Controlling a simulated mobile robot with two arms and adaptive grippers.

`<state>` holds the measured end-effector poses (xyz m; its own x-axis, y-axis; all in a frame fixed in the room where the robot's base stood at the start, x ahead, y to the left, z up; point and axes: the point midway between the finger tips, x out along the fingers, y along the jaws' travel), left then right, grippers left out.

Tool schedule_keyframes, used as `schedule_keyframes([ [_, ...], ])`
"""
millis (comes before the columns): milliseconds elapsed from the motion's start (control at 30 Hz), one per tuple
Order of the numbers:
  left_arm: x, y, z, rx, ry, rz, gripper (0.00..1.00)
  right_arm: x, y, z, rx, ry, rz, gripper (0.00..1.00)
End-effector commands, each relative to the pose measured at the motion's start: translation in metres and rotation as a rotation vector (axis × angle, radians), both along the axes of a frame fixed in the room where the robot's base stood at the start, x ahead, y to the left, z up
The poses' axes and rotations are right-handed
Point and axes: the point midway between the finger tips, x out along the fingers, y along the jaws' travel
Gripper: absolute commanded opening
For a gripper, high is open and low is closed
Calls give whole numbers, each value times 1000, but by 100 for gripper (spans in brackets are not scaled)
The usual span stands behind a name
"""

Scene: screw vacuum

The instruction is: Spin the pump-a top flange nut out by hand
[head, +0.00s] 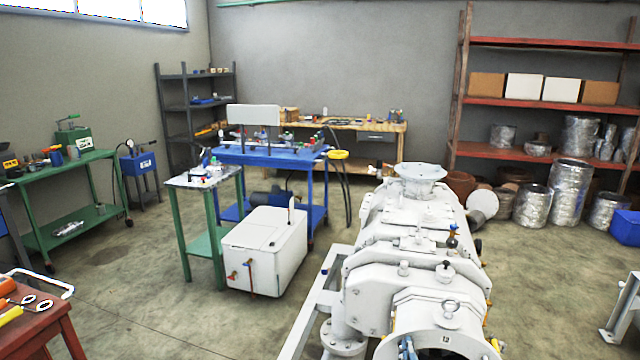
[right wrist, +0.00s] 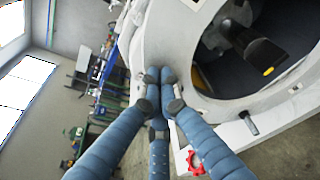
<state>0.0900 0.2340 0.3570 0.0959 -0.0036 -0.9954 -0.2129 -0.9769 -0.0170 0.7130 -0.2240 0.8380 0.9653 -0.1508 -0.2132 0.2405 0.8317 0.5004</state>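The large white pump (head: 415,270) fills the lower middle of the head view, with a round top flange (head: 420,172) at its far end. I cannot make out a nut on this flange. My right gripper (head: 408,345) shows only as small blue parts by the pump's near round end. In the right wrist view, its blue fingers (right wrist: 159,78) are drawn together at the tips, with nothing visible between them. They are in front of a white ring (right wrist: 185,55) around a dark opening; contact is unclear. My left gripper is in neither view.
A white box (head: 265,250), a small green-legged table (head: 205,180) and a blue cart (head: 265,155) stand left of the pump. A red table (head: 45,335) is at lower left. A red handwheel (right wrist: 195,163) is below the ring. Floor left of the box is open.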

Motion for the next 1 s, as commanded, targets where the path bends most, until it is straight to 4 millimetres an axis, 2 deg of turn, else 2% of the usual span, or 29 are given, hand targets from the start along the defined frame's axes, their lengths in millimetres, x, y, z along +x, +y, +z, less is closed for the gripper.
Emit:
schedule_keyframes([
  [33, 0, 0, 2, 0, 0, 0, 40, 4, 5, 9, 2, -13, 8, 0],
  [800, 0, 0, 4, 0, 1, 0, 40, 3, 9, 4, 0, -3, 3, 0],
  [1000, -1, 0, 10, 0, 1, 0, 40, 3, 9, 9, 0, -2, 2, 0],
])
